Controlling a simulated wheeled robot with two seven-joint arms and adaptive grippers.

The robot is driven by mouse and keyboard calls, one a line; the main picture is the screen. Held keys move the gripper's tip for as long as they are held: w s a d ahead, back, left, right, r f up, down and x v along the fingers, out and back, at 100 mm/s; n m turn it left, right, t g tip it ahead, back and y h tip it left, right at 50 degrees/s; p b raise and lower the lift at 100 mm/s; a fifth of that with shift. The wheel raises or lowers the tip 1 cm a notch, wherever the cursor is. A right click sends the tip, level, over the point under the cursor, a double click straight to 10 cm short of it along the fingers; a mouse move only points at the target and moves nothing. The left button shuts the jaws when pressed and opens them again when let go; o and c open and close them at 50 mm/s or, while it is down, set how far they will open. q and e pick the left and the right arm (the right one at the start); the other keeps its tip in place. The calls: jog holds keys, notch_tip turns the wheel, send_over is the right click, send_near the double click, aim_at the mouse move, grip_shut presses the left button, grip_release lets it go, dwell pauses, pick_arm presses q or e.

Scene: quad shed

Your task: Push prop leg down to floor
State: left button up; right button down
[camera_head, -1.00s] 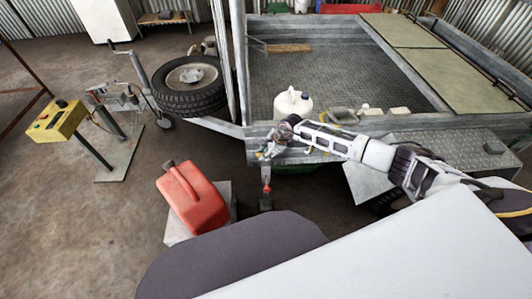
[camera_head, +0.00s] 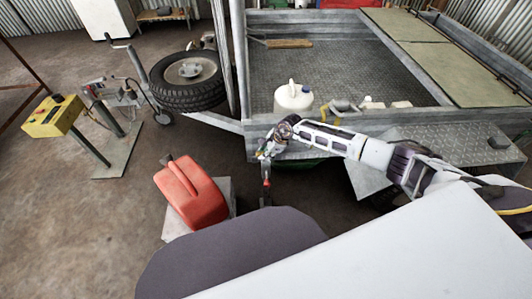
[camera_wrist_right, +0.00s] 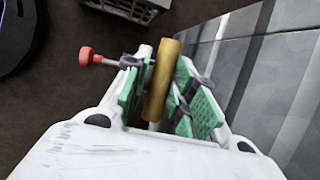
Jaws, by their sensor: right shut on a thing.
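The prop leg (camera_head: 266,190) hangs upright at the front left corner of the trailer, with a red part on it and a dark foot at its lower end. My right gripper (camera_head: 268,150) is at the top of the leg, beside the trailer's front edge. In the right wrist view my right gripper (camera_wrist_right: 160,95), with green pads, is shut on a brass-coloured cylinder (camera_wrist_right: 161,80), apparently the top of the prop leg. A red knob (camera_wrist_right: 87,56) on a pin sticks out left of it. The foot's contact with the floor cannot be made out. My left gripper is out of view.
A red jerrycan (camera_head: 190,192) stands on a light block (camera_head: 226,190) left of the leg. A white container (camera_head: 293,98) stands at the trailer's (camera_head: 370,60) front. A spare wheel (camera_head: 187,78) and a yellow box on a post (camera_head: 52,116) are at the left.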

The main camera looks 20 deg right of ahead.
jog(key=shift+w+d+r, duration=0.15)
jog(key=shift+w+d, duration=0.15)
jog(key=shift+w, duration=0.05)
jog(key=c, duration=1.4)
grip_release()
jog(key=shift+c, duration=0.2)
jog(key=shift+o, duration=0.7)
jog(key=shift+f, duration=0.2)
jog(key=shift+a+f, duration=0.1)
jog(key=shift+s+a, duration=0.1)
jog(key=shift+s, duration=0.05)
jog(key=v, duration=1.2)
jog(key=shift+s, duration=0.1)
